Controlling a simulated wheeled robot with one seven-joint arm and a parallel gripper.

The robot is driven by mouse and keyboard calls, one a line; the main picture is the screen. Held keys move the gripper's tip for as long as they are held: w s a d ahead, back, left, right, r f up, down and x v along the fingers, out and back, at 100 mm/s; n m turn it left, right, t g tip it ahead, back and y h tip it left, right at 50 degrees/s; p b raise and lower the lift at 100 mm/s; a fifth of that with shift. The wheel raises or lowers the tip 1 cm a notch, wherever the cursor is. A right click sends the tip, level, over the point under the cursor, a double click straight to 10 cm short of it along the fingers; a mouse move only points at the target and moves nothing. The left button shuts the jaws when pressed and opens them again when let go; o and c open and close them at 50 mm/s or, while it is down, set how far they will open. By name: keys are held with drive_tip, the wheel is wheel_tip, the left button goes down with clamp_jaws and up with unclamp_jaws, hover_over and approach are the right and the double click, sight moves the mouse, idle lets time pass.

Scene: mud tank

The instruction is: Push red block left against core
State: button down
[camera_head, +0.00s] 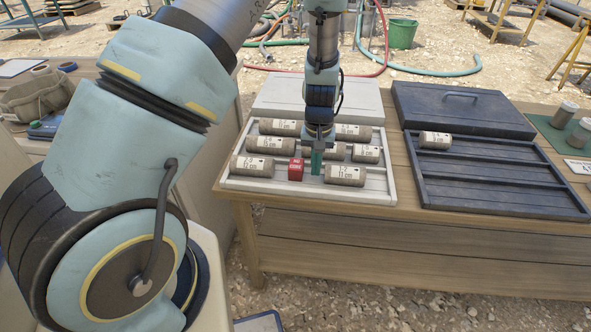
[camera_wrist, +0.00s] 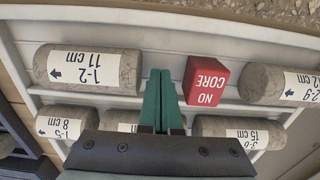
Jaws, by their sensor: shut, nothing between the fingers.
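The red block (camera_head: 295,170), marked "NO CORE", sits in the front row of the white tray (camera_head: 225,184). It also shows in the wrist view (camera_wrist: 205,80). The core marked 2-9, 12 cm (camera_head: 252,166) lies left of it in the head view, with a narrow gap in the wrist view (camera_wrist: 285,86). The core marked 1-2, 11 cm (camera_head: 345,175) lies to the right and also shows in the wrist view (camera_wrist: 90,68). My gripper (camera_head: 316,172) points down between block and core 1-2, its green fingers (camera_wrist: 160,75) together. I cannot tell whether they touch the block.
Several other cores lie in the tray's rows behind. A white lid (camera_head: 268,97) lies behind the tray. On the right, a dark tray (camera_head: 490,178) holds one core (camera_head: 435,140), with a dark lid (camera_head: 460,108) behind it. Wooden table (camera_head: 400,218) shows between the trays.

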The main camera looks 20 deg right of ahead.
sight(292, 164)
drive_tip(key=shift+w+a+b, duration=0.15)
drive_tip(key=shift+w+a, duration=0.3)
drive_tip(key=shift+a, duration=0.5)
drive_tip(key=shift+w+a+b, duration=0.2)
drive_tip(key=shift+w+a, duration=0.3)
drive_tip(key=shift+a, duration=0.5)
drive_tip(key=shift+w+a+b, duration=0.15)
drive_tip(key=shift+w+a, duration=0.3)
drive_tip(key=shift+a, duration=0.5)
drive_tip(key=shift+s+d+r+p, duration=0.35)
drive_tip(key=shift+d+r+p, duration=0.2)
drive_tip(key=shift+d+p, duration=0.15)
drive_tip(key=shift+s+d+r+p, duration=0.3)
drive_tip(key=shift+d+r+p, duration=0.25)
drive_tip(key=shift+d, duration=0.15)
wheel_tip(292, 164, up, 8)
drive_tip(key=p, duration=0.5)
drive_tip(key=shift+p, duration=0.4)
